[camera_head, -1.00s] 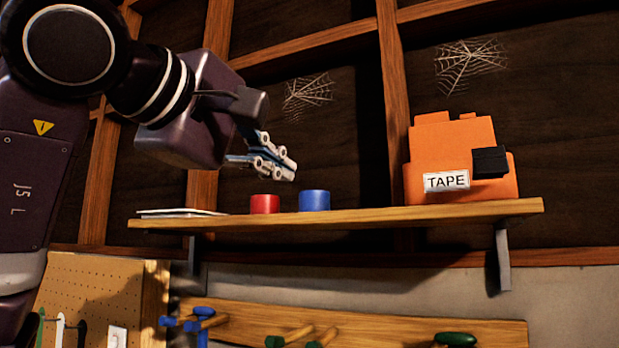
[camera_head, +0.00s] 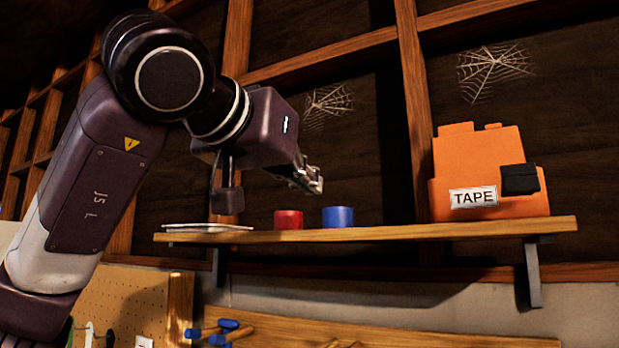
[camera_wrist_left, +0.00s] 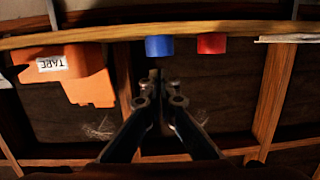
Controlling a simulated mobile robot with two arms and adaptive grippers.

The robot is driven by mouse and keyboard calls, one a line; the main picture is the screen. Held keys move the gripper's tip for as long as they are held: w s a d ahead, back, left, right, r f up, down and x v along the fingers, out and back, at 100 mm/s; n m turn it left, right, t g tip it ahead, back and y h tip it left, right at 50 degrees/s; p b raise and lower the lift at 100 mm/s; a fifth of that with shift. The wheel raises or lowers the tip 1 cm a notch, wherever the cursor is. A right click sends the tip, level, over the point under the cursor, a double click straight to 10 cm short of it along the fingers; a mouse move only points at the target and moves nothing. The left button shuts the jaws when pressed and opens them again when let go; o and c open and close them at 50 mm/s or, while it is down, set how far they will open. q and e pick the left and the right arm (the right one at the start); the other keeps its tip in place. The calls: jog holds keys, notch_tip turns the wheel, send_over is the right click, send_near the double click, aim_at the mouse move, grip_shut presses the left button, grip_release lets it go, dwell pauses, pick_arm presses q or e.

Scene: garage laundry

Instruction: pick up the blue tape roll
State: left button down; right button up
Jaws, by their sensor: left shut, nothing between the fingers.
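The blue tape roll (camera_head: 338,217) stands on the wooden shelf (camera_head: 400,233), just right of the red tape roll (camera_head: 288,219). My left gripper (camera_head: 316,187) is shut and empty, above and a little left of the blue roll, apart from it. In the left wrist view, which shows the scene upside down, the blue roll (camera_wrist_left: 159,46) lies just beyond the closed fingertips (camera_wrist_left: 154,76). The red roll (camera_wrist_left: 211,43) is to its right there. My right gripper is not in view.
An orange dispenser labelled TAPE (camera_head: 490,175) stands at the shelf's right. Flat white sheets (camera_head: 205,228) lie at its left end. A wooden stud wall with cobwebs (camera_head: 495,72) is behind. Below are a pegboard (camera_head: 130,305) and a rail with pegs (camera_head: 400,332).

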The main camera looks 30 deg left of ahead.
aim_at(333, 217)
pick_arm(q)
jog(key=w+p, duration=0.3)
jog(key=w, duration=0.6)
jog(key=shift+w, duration=0.2)
jog(key=shift+w+f, duration=0.15)
jog(key=shift+w, duration=0.05)
jog(key=shift+f+p, duration=0.25)
jog(key=shift+p, duration=0.15)
jog(key=shift+s+f, duration=0.2)
jog(key=shift+f, duration=0.35)
